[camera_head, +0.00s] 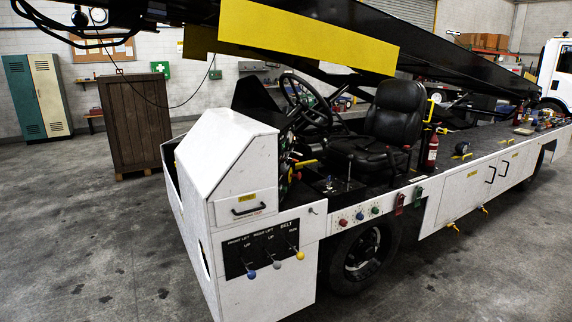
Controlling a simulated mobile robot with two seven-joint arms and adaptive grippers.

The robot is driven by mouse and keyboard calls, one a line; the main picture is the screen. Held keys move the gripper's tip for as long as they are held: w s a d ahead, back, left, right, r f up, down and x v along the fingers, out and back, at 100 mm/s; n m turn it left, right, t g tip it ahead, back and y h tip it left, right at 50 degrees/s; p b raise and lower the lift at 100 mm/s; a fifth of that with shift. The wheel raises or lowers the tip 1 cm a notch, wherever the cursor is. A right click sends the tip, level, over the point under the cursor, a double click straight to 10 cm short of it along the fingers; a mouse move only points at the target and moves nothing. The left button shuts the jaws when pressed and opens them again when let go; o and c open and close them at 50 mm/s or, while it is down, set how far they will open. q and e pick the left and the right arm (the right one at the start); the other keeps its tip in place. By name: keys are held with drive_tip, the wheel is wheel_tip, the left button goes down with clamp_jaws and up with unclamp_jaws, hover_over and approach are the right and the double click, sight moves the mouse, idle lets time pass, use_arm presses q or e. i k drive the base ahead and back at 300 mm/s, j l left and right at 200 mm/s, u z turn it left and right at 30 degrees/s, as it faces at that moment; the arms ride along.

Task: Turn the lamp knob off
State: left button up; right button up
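A white belt loader vehicle (225,160) fills the middle of the head view. The dashboard (288,150) behind the white front cover also has small coloured controls, partly hidden and seen edge-on. I cannot tell which control is the lamp knob, or how it is set; no lamp label is readable. Neither of my grippers shows in this view.
A black lever panel (262,250) has lift and belt levers. The steering wheel (306,100) and black seat (395,115) stand behind the dashboard. A black boom with a yellow panel (305,35) hangs overhead. A wooden crate (135,125) stands left; the floor (80,240) is clear.

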sight(284, 167)
drive_tip(key=i+l, duration=0.25)
drive_tip(key=i+l+u, duration=0.1)
drive_tip(key=i+l, duration=0.2)
drive_tip(key=l, duration=0.2)
drive_tip(key=i+l+u, duration=0.1)
drive_tip(key=i+l, duration=0.15)
drive_tip(key=l, duration=0.15)
drive_tip(key=i+l, duration=0.2)
drive_tip(key=l, duration=0.2)
drive_tip(key=i+l+u, duration=0.1)
drive_tip(key=i+l, duration=0.15)
drive_tip(key=l, duration=0.15)
drive_tip(key=i+l, duration=0.25)
drive_tip(key=l, duration=0.15)
drive_tip(key=u, duration=0.05)
